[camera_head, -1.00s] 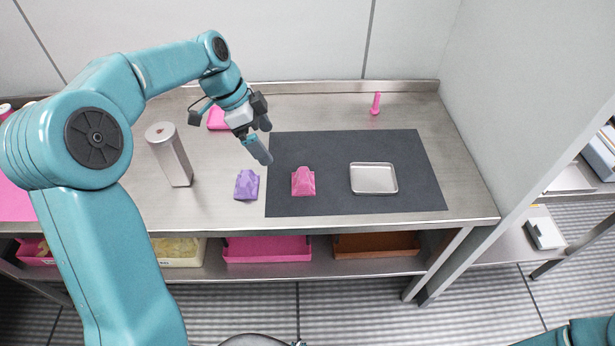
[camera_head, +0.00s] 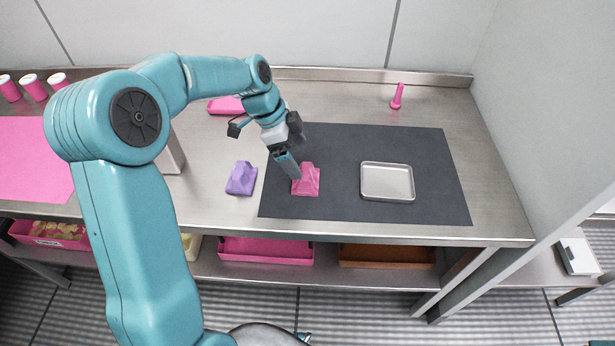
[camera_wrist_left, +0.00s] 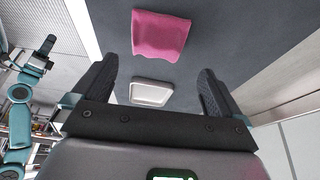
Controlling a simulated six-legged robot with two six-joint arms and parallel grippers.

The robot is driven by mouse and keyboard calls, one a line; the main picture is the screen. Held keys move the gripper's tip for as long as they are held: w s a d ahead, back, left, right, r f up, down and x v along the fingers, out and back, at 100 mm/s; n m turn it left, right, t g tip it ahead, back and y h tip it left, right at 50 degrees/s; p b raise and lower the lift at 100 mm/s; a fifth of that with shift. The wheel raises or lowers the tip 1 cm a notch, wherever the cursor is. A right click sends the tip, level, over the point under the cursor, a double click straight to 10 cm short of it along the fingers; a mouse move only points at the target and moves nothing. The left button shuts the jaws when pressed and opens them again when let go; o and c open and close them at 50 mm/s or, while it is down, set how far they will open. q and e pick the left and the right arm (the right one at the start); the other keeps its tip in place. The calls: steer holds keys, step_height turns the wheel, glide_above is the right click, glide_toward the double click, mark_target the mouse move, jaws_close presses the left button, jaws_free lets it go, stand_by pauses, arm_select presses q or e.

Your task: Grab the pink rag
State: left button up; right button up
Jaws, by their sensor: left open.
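The pink rag (camera_head: 306,182) lies crumpled on the dark grey mat (camera_head: 415,205), near its left part. My left gripper (camera_head: 289,166) hangs just to the left of and above the rag, angled downward, with a small overlap in the head view. In the left wrist view the jaws (camera_wrist_left: 158,70) are spread wide and empty, and the rag (camera_wrist_left: 160,35) shows ahead of them, roughly centred between them. My right gripper (camera_wrist_left: 44,50) seems to show at the left of the wrist view, too small to read its jaws.
A purple rag (camera_head: 241,178) lies left of the mat. A metal tray (camera_head: 387,168) sits on the mat right of the pink rag. A pink upright object (camera_head: 397,96) stands at the back. A pink box (camera_head: 226,105) is behind my left arm. The mat's right side is clear.

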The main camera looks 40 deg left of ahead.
mark_target(303, 171)
arm_select(q)
steer(key=shift+x, duration=0.85)
steer(key=shift+s+d+f, duration=0.1)
steer(key=shift+d+f, duration=0.05)
steer(key=shift+f, duration=0.25)
steer(key=shift+p+x, duration=0.45)
steer(key=shift+x, duration=2.15)
steer(key=shift+s, duration=0.15)
steer(key=c, duration=0.9)
